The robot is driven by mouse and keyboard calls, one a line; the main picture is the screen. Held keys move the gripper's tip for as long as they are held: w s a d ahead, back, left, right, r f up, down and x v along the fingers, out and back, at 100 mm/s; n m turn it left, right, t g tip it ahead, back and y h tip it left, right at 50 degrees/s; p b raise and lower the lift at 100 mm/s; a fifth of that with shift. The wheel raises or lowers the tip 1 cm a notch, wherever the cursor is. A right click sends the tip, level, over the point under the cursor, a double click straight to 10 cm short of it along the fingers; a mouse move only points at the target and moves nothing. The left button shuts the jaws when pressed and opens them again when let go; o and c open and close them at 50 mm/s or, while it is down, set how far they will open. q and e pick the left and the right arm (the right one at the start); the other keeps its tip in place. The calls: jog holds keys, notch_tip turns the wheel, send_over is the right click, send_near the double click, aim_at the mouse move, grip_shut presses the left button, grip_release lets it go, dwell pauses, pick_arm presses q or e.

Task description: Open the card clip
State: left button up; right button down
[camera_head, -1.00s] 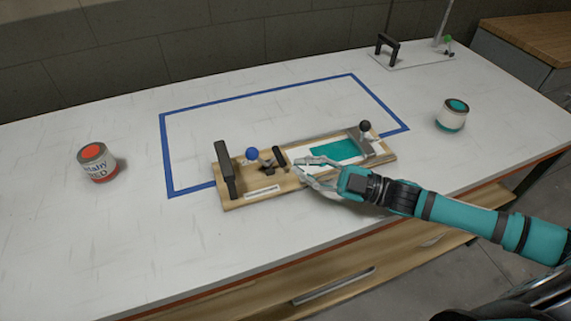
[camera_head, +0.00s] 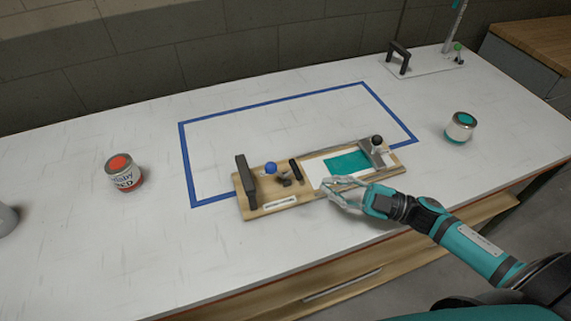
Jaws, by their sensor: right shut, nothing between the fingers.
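A wooden board (camera_head: 303,200) lies on the white table. It bears a white card (camera_head: 316,170) with a teal patch (camera_head: 345,162). A short black bar (camera_head: 295,169) sits at the card's left end, beside a small dark mechanism (camera_head: 285,179) and a blue ball knob (camera_head: 270,168). I cannot tell which of these parts is the card clip, or whether it is open. My right gripper (camera_head: 324,188) is shut and empty at the board's front edge, near the card's front left corner and right of the black bar. My left gripper is out of view.
The board has a dark upright handle (camera_head: 245,182) at left and a metal bar (camera_head: 374,153) with a black knob (camera_head: 377,140) at right. A red paint can (camera_head: 124,174) and a teal one (camera_head: 460,127) stand apart. The blue outline (camera_head: 186,160) encloses free room behind.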

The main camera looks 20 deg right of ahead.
aim_at(277, 172)
jog(key=p+x, duration=0.1)
jog(key=x, duration=0.2)
jog(key=w+f+x, duration=0.1)
jog(key=x, duration=0.3)
jog(key=p+x, duration=0.1)
jog(key=x, duration=0.2)
jog(key=shift+w+d+f+p, duration=0.25)
jog(key=shift+w+f+p, duration=0.1)
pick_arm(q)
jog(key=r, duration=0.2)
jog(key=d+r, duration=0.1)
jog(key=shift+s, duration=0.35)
pick_arm(e)
jog(key=shift+w+a+f, duration=0.1)
jog(key=shift+w+a, duration=0.15)
jog(key=shift+w, duration=0.05)
jog(key=shift+w+a+f, duration=0.1)
jog(key=shift+f, duration=0.1)
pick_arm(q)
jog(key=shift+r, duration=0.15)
pick_arm(e)
jog(key=shift+r, duration=0.1)
